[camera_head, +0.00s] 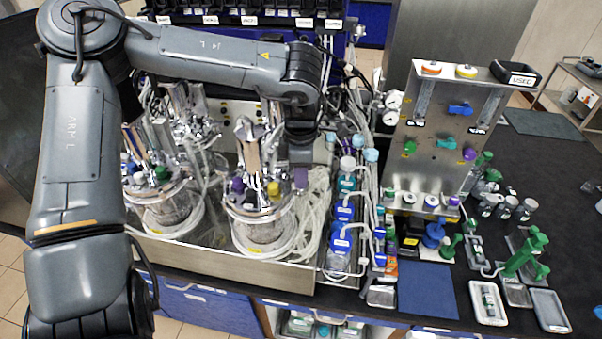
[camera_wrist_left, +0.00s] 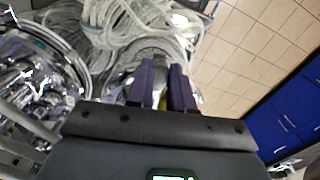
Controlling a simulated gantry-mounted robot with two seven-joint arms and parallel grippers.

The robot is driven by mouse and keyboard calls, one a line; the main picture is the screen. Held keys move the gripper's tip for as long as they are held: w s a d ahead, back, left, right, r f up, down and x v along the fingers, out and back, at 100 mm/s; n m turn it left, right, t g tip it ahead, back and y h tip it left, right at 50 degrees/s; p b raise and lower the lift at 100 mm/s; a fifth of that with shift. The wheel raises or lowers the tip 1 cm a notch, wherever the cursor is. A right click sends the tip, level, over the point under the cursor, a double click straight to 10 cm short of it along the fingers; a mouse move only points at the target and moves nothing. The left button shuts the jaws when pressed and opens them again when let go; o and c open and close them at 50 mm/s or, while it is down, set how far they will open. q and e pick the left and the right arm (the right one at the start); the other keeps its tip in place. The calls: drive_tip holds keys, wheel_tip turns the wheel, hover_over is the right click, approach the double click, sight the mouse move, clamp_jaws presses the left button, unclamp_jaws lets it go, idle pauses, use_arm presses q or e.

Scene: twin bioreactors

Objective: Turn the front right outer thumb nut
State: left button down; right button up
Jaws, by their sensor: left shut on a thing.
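The right bioreactor vessel (camera_head: 262,228) stands in the steel tray, with a metal head plate and coloured caps on top. My left arm reaches over it from the left. My left gripper (camera_head: 300,184) points down at the right edge of its head plate; one purple finger shows there. In the left wrist view, the two purple fingers (camera_wrist_left: 163,72) stand close together over the vessel's rim, shut on a small part between them. The front right outer thumb nut lies at this spot but is mostly hidden by the fingers. My right gripper is out of view.
The left vessel (camera_head: 165,208) stands beside the right one. Clear tubing (camera_head: 313,215) lies coiled right of the gripper. Blue-capped bottles (camera_head: 342,236) stand in a row further right. A steel panel (camera_head: 440,135) with coloured knobs rises behind the dark bench. A blue mat (camera_head: 427,287) is bare.

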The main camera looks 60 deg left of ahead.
use_arm(q)
drive_tip(key=shift+n, duration=0.3)
drive_tip(key=n+p, duration=0.1)
drive_tip(key=n, duration=0.1)
drive_tip(key=shift+r+n, duration=0.1)
drive_tip(key=shift+n, duration=0.2)
drive_tip(key=n, duration=0.5)
drive_tip(key=shift+a, duration=0.2)
drive_tip(key=n, duration=0.6)
drive_tip(key=shift+a+n, duration=0.1)
drive_tip(key=shift+n, duration=0.2)
drive_tip(key=shift+s+n, duration=0.1)
drive_tip(key=shift+n, duration=1.3)
drive_tip(key=shift+a+n, duration=0.1)
drive_tip(key=shift+n, duration=0.2)
drive_tip(key=c, duration=1)
unclamp_jaws()
